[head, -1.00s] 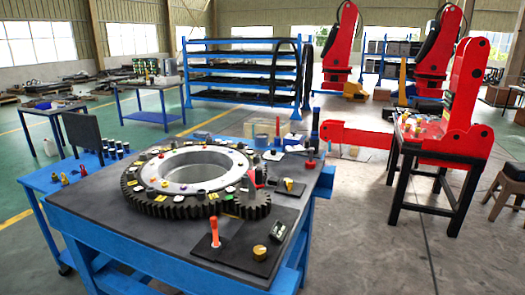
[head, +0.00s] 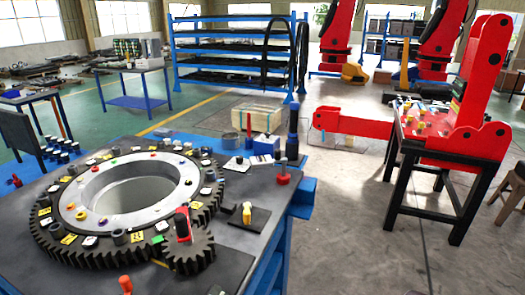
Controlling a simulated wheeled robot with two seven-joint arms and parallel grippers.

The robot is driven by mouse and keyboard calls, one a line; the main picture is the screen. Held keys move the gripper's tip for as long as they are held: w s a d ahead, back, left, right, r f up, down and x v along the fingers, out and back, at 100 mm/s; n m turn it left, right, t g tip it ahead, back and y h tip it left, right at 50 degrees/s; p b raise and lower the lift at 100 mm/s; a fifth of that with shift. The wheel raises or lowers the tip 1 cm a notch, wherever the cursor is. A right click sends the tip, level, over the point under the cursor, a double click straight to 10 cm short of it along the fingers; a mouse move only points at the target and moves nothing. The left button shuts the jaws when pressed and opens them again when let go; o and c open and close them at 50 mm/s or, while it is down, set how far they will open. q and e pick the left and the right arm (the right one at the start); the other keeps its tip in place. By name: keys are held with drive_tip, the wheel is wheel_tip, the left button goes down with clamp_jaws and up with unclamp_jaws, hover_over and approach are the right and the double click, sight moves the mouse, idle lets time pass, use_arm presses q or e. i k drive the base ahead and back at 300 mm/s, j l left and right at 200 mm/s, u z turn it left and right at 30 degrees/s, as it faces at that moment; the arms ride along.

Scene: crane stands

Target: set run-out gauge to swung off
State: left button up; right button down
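A large dark toothed ring (head: 62,248) with a light metal inner ring (head: 85,205) lies on the blue-framed table. A small pinion gear (head: 190,250) meshes at its front right, with a red upright piece (head: 182,225) on it. A yellow knob (head: 247,212) stands on a dark plate (head: 255,236) to the right. A red-based piece (head: 283,178) stands near the back right table edge. I cannot tell for sure which of these is the run-out gauge, nor how it is set. Neither of my grippers is in view.
An orange handle (head: 125,284) stands at the bottom edge. A dark upright cylinder (head: 292,130) and a blue-and-white box (head: 265,146) stand at the table's back. A red crane stand (head: 480,90) with a black-legged table is at right. Open floor (head: 345,220) lies between.

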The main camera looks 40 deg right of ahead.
sight(260, 162)
drive_tip(key=i+l, duration=0.1)
drive_tip(key=l, duration=0.4)
drive_tip(key=i+l, duration=0.1)
drive_tip(key=l, duration=0.35)
drive_tip(key=i+l, duration=0.1)
drive_tip(key=l, duration=0.4)
